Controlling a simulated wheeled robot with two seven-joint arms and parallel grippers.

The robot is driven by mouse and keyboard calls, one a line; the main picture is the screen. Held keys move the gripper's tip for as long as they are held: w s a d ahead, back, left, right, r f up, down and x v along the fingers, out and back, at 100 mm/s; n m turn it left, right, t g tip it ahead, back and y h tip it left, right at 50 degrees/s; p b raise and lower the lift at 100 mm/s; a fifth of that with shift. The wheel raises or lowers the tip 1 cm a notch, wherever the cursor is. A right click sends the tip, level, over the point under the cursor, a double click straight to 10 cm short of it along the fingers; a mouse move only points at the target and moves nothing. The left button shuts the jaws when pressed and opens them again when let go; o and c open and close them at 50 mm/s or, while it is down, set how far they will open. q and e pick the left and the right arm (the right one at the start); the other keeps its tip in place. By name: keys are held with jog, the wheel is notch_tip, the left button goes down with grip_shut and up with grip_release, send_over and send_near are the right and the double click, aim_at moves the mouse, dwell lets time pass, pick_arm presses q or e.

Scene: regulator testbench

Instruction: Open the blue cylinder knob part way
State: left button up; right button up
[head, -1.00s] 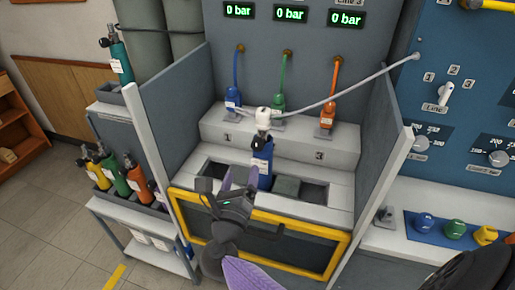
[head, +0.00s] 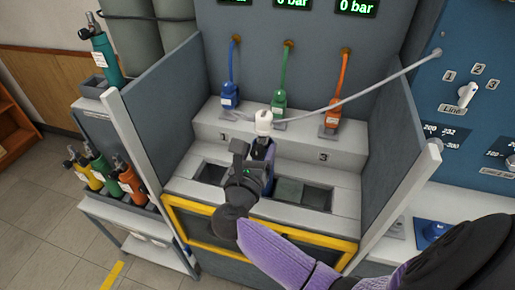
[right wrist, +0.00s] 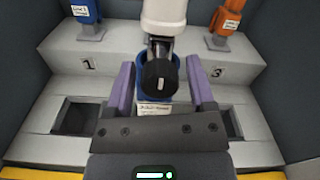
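The blue cylinder (head: 270,150) stands in the middle of the bench, mostly hidden behind my right gripper in the head view. A white fitting (head: 264,122) sits on top of it and also shows in the right wrist view (right wrist: 163,12). The black knob (right wrist: 160,76) faces my right wrist camera, below the white fitting. My right gripper (right wrist: 159,66) is open, with one purple finger on each side of the knob and a visible gap at both sides. In the head view this gripper (head: 258,158) is in front of the cylinder. My left gripper is not in view.
Blue (head: 230,94), green (head: 279,98) and orange (head: 332,118) line connectors stand on the step behind. A grey hose (head: 370,93) runs to the right panel. Side walls (head: 148,130) and a yellow front frame (head: 300,232) bound the bench.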

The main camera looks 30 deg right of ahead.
grip_shut()
jog(key=n+p, duration=0.2)
jog(key=n, duration=0.1)
jog(key=shift+r, duration=0.1)
jog(key=shift+n+p, duration=1.2)
jog(key=shift+n, duration=1)
jog(key=shift+o, duration=1.2)
grip_release()
jog(key=shift+a, duration=0.1)
